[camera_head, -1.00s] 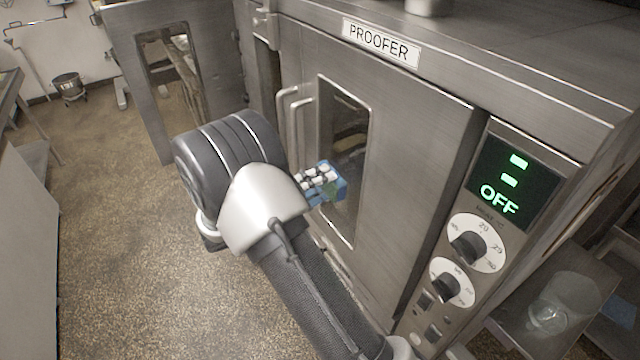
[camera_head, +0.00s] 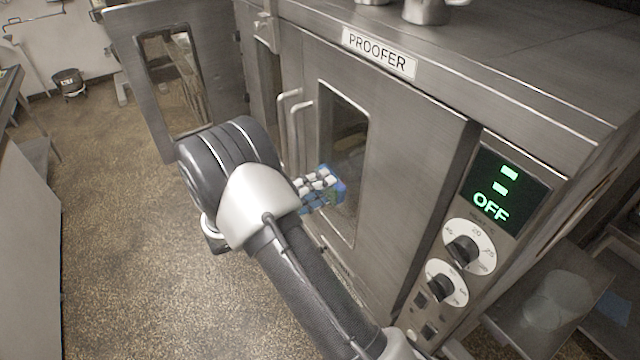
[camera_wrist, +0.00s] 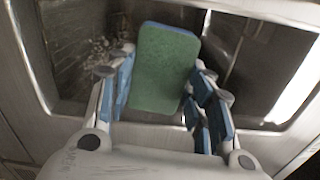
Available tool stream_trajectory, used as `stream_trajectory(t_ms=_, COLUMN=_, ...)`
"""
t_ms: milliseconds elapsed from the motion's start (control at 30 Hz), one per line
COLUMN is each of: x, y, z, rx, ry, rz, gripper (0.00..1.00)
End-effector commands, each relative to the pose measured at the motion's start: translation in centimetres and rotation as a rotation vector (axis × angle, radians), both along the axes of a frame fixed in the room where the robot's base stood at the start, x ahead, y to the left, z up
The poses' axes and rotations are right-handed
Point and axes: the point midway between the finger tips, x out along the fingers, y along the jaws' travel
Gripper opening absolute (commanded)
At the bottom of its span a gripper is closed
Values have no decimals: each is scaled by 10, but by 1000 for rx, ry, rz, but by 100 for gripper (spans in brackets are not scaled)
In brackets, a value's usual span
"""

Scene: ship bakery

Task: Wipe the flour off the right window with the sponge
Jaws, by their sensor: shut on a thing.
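The right window (camera_head: 343,125) is a tall dark pane in the shut right door of the steel proofer (camera_head: 420,140). In the wrist view the window (camera_wrist: 75,50) fills the upper part, with pale speckles like flour left of the sponge. The sponge (camera_wrist: 165,65) has a green face and blue edges. My gripper (camera_wrist: 165,95), with blue-padded fingers, is shut on it. In the head view my gripper (camera_head: 318,190) is at the window's lower left part, partly hidden by my wrist. I cannot tell whether the sponge touches the glass.
Two vertical door handles (camera_head: 290,125) stand just left of the right window. The left door (camera_head: 140,25) is swung open. A control panel (camera_head: 505,225) with dials and a lit "OFF" display is at the right. Metal vessels (camera_head: 428,10) stand on top. The floor at left is mostly clear.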

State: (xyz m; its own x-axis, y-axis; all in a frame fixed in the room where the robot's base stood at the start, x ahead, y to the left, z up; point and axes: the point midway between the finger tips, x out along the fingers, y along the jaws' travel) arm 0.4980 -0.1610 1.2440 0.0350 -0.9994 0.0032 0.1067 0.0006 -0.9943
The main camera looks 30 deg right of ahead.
Motion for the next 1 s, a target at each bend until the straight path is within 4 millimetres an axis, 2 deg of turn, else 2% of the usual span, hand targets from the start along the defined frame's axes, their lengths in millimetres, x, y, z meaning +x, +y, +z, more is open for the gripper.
stream_trajectory(t_ms=267, x=0, y=-1, z=-13, rx=2, ry=3, rz=-1, gripper=28)
stream_trajectory(t_ms=533, x=-1, y=1, z=-36, rx=1, ry=3, rz=-1, gripper=28)
stream_trajectory(t_ms=767, x=0, y=1, z=-42, rx=1, ry=1, rz=-1, gripper=28)
stream_trajectory(t_ms=1000, x=0, y=-1, z=-63, rx=1, ry=2, rz=-1, gripper=28)
